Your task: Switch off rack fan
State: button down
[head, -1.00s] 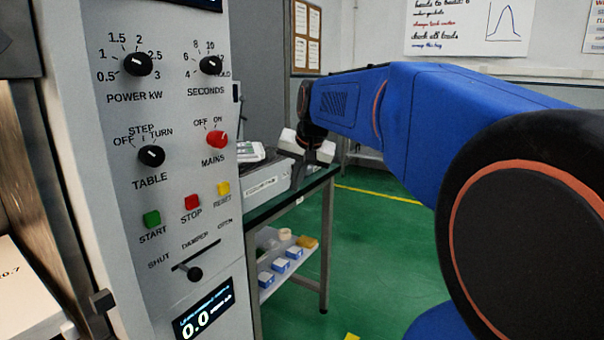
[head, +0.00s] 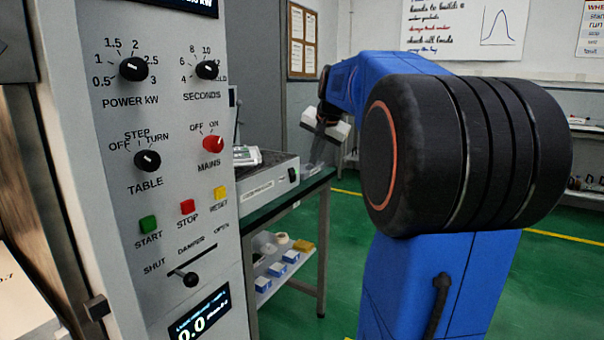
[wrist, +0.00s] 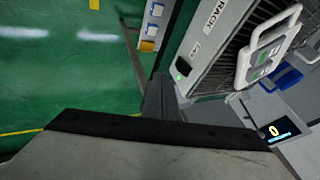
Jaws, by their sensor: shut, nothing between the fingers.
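The rack unit (head: 262,190) is a low grey box with a dark slatted top on the bench right of the panel. A small dark switch (head: 293,176) sits at the right end of its front. In the wrist view the unit's labelled front (wrist: 208,30) shows part of the word RACK. The switch (wrist: 182,67) is black there, with a small green spot (wrist: 178,77) beside it. Its on or off position is unclear. My gripper (head: 314,158) is shut and empty, just right of the switch in the head view. Its fingers (wrist: 160,88) point near the switch; contact cannot be told.
A white-and-green handheld device (head: 246,155) lies on the unit's top. The tall control panel (head: 105,195) with knobs and buttons stands at left. The bench (head: 322,182) has a lower shelf with small boxes (head: 291,257).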

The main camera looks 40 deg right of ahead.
aim_at(292, 175)
jog(key=w+f, duration=0.8)
jog(key=f, duration=0.1)
jog(key=shift+w+d, duration=0.15)
jog(key=shift+w, duration=0.25)
jog(key=shift+f, duration=0.1)
jog(key=shift+w+f+t, duration=0.15)
jog(key=shift+w+t, duration=0.1)
jog(key=shift+t, duration=0.15)
